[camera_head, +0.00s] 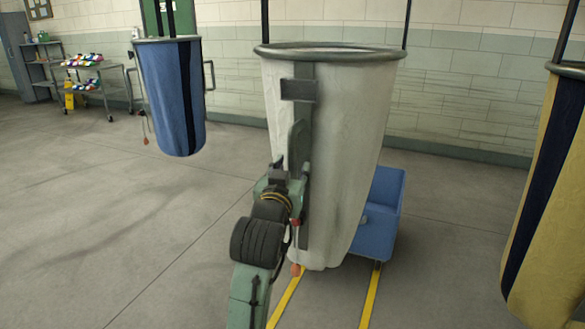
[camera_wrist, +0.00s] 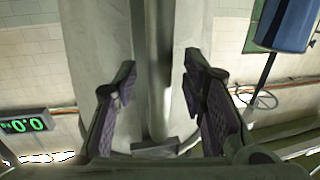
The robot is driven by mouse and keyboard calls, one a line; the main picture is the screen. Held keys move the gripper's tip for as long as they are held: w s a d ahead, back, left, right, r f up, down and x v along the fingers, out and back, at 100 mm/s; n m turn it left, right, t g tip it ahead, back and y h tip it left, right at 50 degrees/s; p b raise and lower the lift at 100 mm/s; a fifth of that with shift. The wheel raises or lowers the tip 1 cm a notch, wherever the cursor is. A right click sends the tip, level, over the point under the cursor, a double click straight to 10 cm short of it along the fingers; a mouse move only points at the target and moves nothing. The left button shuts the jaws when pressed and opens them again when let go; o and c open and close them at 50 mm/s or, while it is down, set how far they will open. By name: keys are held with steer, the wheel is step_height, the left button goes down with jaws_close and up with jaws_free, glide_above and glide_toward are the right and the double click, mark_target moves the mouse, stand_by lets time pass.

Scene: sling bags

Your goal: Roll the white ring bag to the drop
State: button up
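The white ring bag (camera_head: 345,150) hangs upright from its grey ring, in the middle of the head view. A dark grey vertical strip with a raised handle (camera_head: 299,140) runs down its near side. My gripper (camera_head: 285,175) is up against this side at mid height. In the wrist view, my gripper (camera_wrist: 160,72) is open, its purple-padded fingers on either side of the grey handle bar (camera_wrist: 159,50), with gaps visible. I cannot tell which place is the drop.
A blue wheeled bin (camera_head: 380,220) stands behind the bag's lower right, by yellow floor lines (camera_head: 369,295). A blue bag (camera_head: 172,95) hangs at left, a yellow-and-navy bag (camera_head: 550,200) at right. The left floor is clear. A green display (camera_wrist: 24,124) shows in the wrist view.

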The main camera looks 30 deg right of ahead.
steer(key=v, duration=0.6)
steer(key=shift+a, duration=0.15)
steer(key=shift+s, duration=0.15)
stand_by(0.8)
